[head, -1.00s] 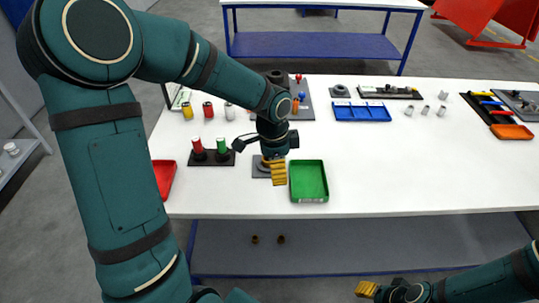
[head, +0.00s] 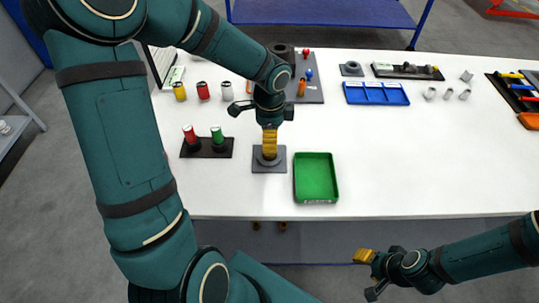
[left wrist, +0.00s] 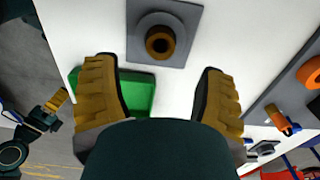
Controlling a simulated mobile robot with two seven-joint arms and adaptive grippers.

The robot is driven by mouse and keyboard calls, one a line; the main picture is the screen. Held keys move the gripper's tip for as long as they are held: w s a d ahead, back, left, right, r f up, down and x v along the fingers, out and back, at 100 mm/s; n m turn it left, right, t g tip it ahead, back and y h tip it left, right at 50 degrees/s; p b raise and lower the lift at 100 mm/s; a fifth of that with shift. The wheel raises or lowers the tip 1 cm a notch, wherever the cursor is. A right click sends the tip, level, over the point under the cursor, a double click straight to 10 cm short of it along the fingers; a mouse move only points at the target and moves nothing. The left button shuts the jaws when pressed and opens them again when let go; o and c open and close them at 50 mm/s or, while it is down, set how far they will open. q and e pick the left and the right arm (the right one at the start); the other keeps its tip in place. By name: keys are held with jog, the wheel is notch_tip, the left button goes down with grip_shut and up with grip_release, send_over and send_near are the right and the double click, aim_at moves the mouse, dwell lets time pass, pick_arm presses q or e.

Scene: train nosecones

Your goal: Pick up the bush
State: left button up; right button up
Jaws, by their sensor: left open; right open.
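The bush (left wrist: 160,41) is a brown ring with a dark hole, standing in a round grey holder on a square grey plate (left wrist: 189,15) in the left wrist view. The plate also shows in the head view (head: 259,166), where the fingers hide most of the bush. My left gripper (head: 270,143) points down over the plate. In the left wrist view (left wrist: 159,68) its yellow fingers are wide apart and empty, and the bush lies ahead, between their lines. My right gripper (head: 365,257) is open and empty, out in front of the table.
A green tray (head: 316,181) stands just right of the plate. A dark stand (head: 207,148) with a red and a green cylinder is left of it. Cans, a grey board (head: 314,92) and a blue tray (head: 376,94) lie farther back. The table's right middle is clear.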

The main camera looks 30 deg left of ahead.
pick_arm(q)
jog(key=shift+f, duration=1.25)
notch_tip(320, 180, down, 5)
jog(key=shift+r+b, duration=0.2)
jog(key=shift+b, duration=0.8)
jog(key=shift+r, duration=0.1)
grip_shut()
